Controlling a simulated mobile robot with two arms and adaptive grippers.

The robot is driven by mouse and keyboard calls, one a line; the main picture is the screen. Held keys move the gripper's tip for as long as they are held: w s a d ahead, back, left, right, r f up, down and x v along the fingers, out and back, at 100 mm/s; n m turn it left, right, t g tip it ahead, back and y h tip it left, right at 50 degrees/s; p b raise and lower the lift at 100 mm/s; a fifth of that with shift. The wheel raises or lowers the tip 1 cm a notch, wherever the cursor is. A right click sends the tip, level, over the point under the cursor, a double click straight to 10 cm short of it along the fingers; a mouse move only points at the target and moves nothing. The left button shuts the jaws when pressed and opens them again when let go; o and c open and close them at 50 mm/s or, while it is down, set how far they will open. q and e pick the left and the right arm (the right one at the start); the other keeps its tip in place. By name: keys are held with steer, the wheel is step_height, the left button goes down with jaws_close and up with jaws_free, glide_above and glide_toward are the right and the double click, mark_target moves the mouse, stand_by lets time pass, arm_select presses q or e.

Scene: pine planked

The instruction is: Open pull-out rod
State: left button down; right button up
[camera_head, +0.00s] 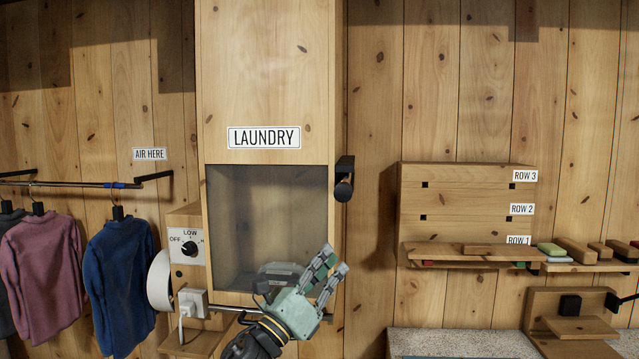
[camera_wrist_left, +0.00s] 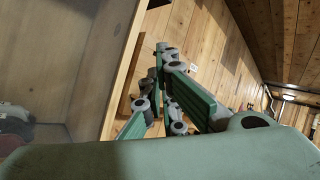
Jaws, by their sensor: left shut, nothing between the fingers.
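A short black rod with a round end (camera_head: 344,188) sticks out from a black mount on the right side of the laundry cabinet (camera_head: 265,60). It looks like the pull-out rod, seen nearly end-on, so its length is hard to tell. My left gripper (camera_head: 336,262) is below it and slightly left, in front of the cabinet's lower right edge, pointing up and right. Its green-grey fingers are together, hold nothing and are apart from the rod. In the left wrist view the fingers (camera_wrist_left: 170,92) are beside the cabinet's wooden edge; I cannot make out the rod there. My right gripper is not in view.
A knob box (camera_head: 188,248) and a plug socket (camera_head: 193,302) are left of the cabinet. Clothes (camera_head: 120,275) hang from a rail at far left. A rack with row labels (camera_head: 465,205) is on the right wall. Bare wall lies between rod and rack.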

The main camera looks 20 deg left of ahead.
arm_select(q)
step_height(320, 180, up, 12)
steer(key=a+m+g+h, duration=0.1)
steer(key=m+g+h, duration=0.65)
steer(key=m, duration=1.15)
steer(key=s+a+r+m+g+y, duration=0.1)
steer(key=s+a+r+m+g, duration=0.4)
steer(key=a+m, duration=0.5)
steer(key=w+d+r+m+p, duration=0.1)
steer(key=w+d+p, duration=0.45)
steer(key=d, duration=0.45)
steer(key=shift+t, duration=0.25)
steer(key=s, duration=0.2)
steer(key=s+p, duration=0.1)
steer(key=s, duration=0.1)
steer(key=shift+d+f, duration=0.15)
steer(key=shift+f, duration=0.1)
